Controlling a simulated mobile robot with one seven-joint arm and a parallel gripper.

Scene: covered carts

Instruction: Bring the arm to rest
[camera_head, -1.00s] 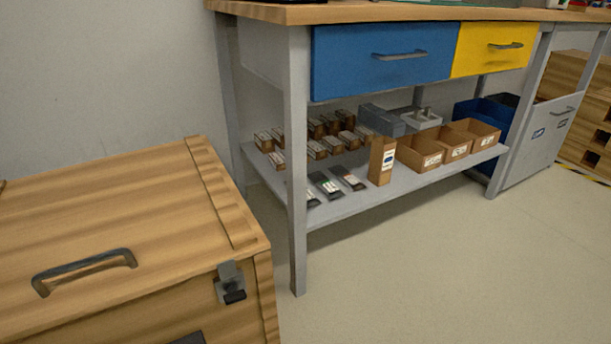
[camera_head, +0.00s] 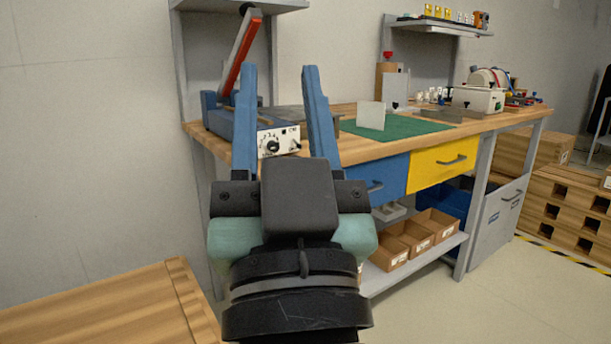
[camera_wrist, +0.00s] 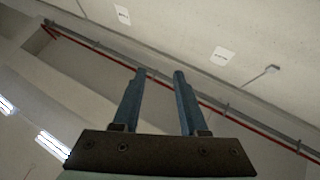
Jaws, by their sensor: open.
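My gripper (camera_head: 279,80) is raised in the middle of the head view, its two blue fingers pointing up and spread wide apart. Nothing is between the fingertips; the workbench behind shows through the gap. In the wrist view my gripper (camera_wrist: 160,76) also shows open and empty, with the ceiling, a red pipe and lamps beyond it. The fingers touch nothing that I can see.
A workbench (camera_head: 370,150) with a blue drawer (camera_head: 392,172) and a yellow drawer (camera_head: 440,166) stands behind my gripper. A wooden crate (camera_head: 110,310) is at the lower left. Wooden pallets (camera_head: 570,215) stand at the right. The floor (camera_head: 490,305) at front right is clear.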

